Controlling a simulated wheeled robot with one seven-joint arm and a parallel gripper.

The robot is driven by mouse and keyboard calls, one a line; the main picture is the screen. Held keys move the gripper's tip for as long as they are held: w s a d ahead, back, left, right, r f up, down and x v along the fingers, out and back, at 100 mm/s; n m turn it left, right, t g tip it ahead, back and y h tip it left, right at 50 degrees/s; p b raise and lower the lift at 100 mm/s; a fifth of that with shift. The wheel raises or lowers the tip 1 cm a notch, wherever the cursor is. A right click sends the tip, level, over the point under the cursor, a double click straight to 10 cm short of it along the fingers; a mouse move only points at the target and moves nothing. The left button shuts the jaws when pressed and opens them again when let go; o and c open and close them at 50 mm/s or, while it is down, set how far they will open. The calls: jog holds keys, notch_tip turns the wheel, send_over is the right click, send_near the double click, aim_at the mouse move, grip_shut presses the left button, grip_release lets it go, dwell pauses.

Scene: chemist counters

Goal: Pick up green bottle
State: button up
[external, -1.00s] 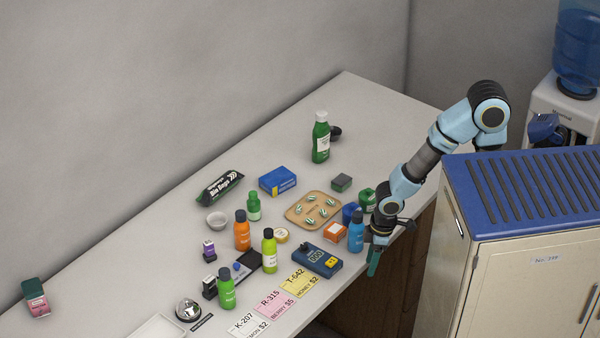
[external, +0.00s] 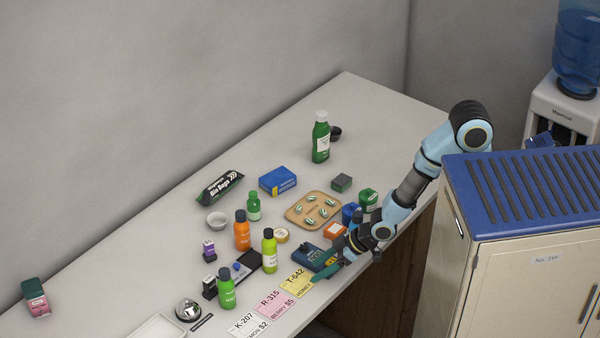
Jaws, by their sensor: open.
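Several green bottles stand on the counter: a tall one with a white cap (external: 320,143) at the back, a small one with a green cap (external: 254,208) in the middle, and one with a dark cap (external: 227,290) at the front left. A yellow-green bottle (external: 269,254) with a dark cap stands between them. My gripper (external: 324,272) is open, over the counter's front edge beside the blue meter, right of the dark-capped green bottle and apart from all the bottles. My arm hides much of the blue bottle behind the wrist.
Near my gripper are a blue meter (external: 309,257), an orange box (external: 334,231) and price cards (external: 271,303).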

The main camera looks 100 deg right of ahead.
aim_at(265, 232)
jog(key=w+t, duration=0.1)
jog(key=w+d+t+h+b, duration=0.1)
jog(key=w, duration=0.1)
jog(key=w+d+m+t+b, duration=0.1)
jog(key=shift+w+r+h, duration=0.2)
jog(key=shift+r+h, duration=0.2)
jog(key=shift+w+d+r+m+t+h+p, duration=0.35)
jog(key=shift+w+d+r+t+h, duration=0.45)
jog(key=shift+w+d, duration=0.85)
jog(key=shift+w+d+r+m+t+h+p, duration=0.2)
jog(key=shift+w+d+r+t+h+p, duration=0.5)
jog(key=shift+w, duration=1.5)
jog(key=shift+w+d+r+m+t+h+p, duration=0.2)
jog(key=shift+w+d+r+t+h, duration=0.65)
jog(key=shift+w+d, duration=0.95)
jog(key=shift+w+a, duration=0.1)
grip_shut()
jog(key=shift+r, duration=0.1)
